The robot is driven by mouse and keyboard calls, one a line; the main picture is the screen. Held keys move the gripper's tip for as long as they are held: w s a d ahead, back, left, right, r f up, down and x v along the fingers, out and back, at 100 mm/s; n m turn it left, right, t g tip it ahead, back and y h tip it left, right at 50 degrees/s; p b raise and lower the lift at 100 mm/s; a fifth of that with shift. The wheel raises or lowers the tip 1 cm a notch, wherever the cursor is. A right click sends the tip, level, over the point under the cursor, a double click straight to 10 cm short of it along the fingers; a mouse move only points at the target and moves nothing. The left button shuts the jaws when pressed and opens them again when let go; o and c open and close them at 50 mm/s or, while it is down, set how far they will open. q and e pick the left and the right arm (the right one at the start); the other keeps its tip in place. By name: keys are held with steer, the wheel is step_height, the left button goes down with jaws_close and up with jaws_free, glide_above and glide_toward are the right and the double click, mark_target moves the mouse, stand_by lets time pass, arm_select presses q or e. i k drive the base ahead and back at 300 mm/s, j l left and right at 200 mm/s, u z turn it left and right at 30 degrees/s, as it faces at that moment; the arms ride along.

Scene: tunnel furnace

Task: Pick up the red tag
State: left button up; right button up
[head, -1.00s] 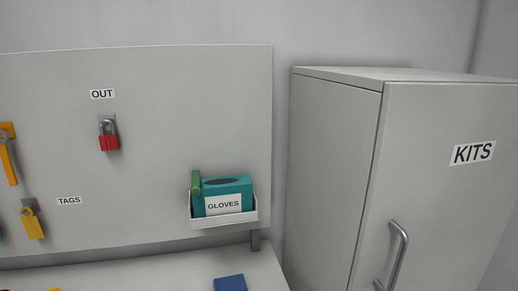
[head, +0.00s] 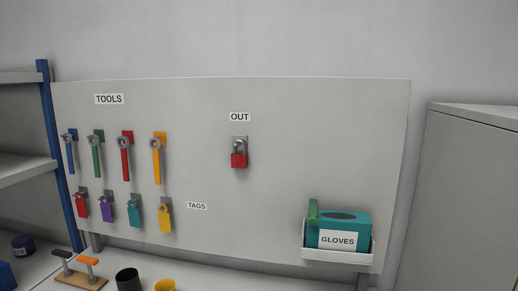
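The red tag (head: 81,206) hangs from a small hook in the lower row on the left of the pegboard (head: 270,220). Beside it to the right hang a purple tag (head: 106,210), a teal tag (head: 135,214) and a yellow tag (head: 165,217). The TAGS label (head: 197,206) is right of the yellow tag. A red padlock (head: 239,159) hangs under the OUT label (head: 240,117). Neither gripper shows in the head view.
Blue, green, red and orange wrenches (head: 125,160) hang above the tags. A glove box (head: 338,231) sits in a holder at right. Below are a wooden block with handles (head: 82,279), a black cup (head: 128,280) and a yellow cup (head: 165,286). A blue-post shelf (head: 58,150) stands left.

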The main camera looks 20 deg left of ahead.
mark_target(81, 208)
steer(key=u, duration=1.85)
